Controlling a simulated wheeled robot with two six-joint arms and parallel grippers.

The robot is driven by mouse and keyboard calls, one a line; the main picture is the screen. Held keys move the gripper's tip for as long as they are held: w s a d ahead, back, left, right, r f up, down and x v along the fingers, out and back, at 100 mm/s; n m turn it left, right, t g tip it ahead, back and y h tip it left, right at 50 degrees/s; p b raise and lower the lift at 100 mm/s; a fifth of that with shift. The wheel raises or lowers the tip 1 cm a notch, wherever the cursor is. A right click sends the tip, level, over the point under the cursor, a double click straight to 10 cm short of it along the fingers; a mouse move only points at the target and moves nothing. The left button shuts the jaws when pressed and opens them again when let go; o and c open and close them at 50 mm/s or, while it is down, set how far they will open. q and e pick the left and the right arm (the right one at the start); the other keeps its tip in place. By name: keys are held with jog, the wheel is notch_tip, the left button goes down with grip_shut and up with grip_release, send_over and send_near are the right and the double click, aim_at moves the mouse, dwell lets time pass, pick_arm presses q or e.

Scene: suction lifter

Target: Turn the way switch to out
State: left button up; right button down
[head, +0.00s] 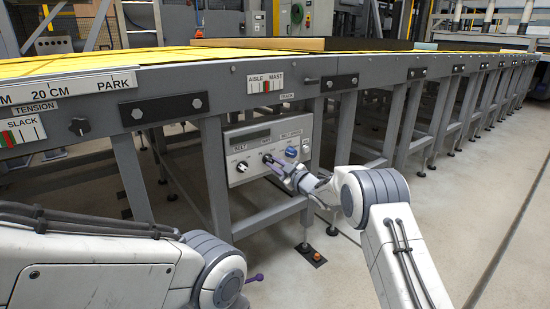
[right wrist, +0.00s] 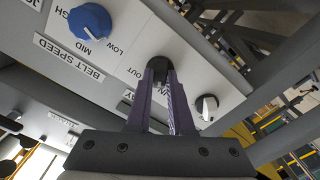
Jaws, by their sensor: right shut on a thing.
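The grey control panel (head: 262,136) is under the conveyor's near side in the head view. My right gripper (head: 271,161) reaches it from the right. In the right wrist view, the purple fingers of this gripper (right wrist: 162,76) are shut on a black knob (right wrist: 159,63), with the word OUT beside it. This looks like the way switch; its name label is partly hidden, and its pointer direction cannot be made out behind the fingers. Of my left gripper, only a purple tip (head: 255,278) shows beyond the left arm, low in the head view.
A blue belt speed knob (right wrist: 90,21) and a black-and-white knob (right wrist: 207,106) flank the gripped knob. Conveyor legs (head: 214,172) and a lower crossbar (head: 270,217) frame the panel. The floor at right is open.

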jog(key=m+p, duration=0.3)
jog(key=p, duration=0.1)
jog(key=m+p, duration=0.2)
jog(key=shift+r+m, duration=0.25)
jog(key=shift+m, duration=0.05)
jog(key=shift+m+p, duration=0.8)
jog(key=shift+m, duration=0.1)
jog(key=m+p, duration=0.2)
jog(key=m, duration=0.1)
jog(key=shift+f+m, duration=0.1)
jog(key=shift+m, duration=0.2)
jog(key=shift+f+m+p, duration=0.1)
jog(key=shift+m+p, duration=0.8)
jog(key=shift+m, duration=1.3)
jog(key=c, duration=0.8)
grip_release()
